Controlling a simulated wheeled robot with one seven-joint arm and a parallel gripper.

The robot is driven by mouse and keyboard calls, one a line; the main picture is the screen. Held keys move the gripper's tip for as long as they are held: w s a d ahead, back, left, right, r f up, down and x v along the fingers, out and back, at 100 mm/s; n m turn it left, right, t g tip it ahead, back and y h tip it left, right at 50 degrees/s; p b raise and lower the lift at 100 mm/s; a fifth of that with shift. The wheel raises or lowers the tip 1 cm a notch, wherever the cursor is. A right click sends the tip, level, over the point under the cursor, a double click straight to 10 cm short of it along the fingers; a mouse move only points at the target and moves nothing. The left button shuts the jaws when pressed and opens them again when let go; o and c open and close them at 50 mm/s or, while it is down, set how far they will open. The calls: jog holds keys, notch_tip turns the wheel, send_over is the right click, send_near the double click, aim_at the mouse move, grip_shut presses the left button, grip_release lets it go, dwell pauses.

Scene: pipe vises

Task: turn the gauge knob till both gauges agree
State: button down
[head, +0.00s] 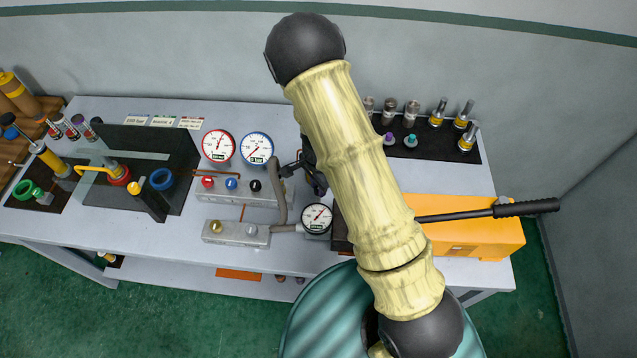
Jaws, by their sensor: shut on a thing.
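The red-rimmed gauge (218,146) and the blue-rimmed gauge (256,148) stand side by side behind a grey manifold block (243,197). The red one's needle points up and slightly right. The blue one's needle seems to slant differently, but the exact readings are too small to tell. Red (208,182), blue (231,184) and black (255,186) knobs sit on the block. My dark gripper (287,171) is at the block's right end, right of the black knob and apart from it. It is shut on what seems to be the gauge knob, which its fingers hide.
A grey hose (277,190) curves close beside my gripper. A black-rimmed gauge (317,218) and a lower block (236,234) stand in front. An orange machine with a black lever (480,213) is at the right. Several fittings stand on a dark mat (432,148) behind.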

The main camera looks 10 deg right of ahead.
jog(key=shift+m+p, duration=0.4)
jog(key=shift+m, duration=1)
jog(key=c, duration=1.2)
grip_release()
notch_tip(320, 180, up, 18)
jog(key=b, duration=0.2)
jog(key=shift+f, duration=0.25)
jog(key=shift+f, duration=0.1)
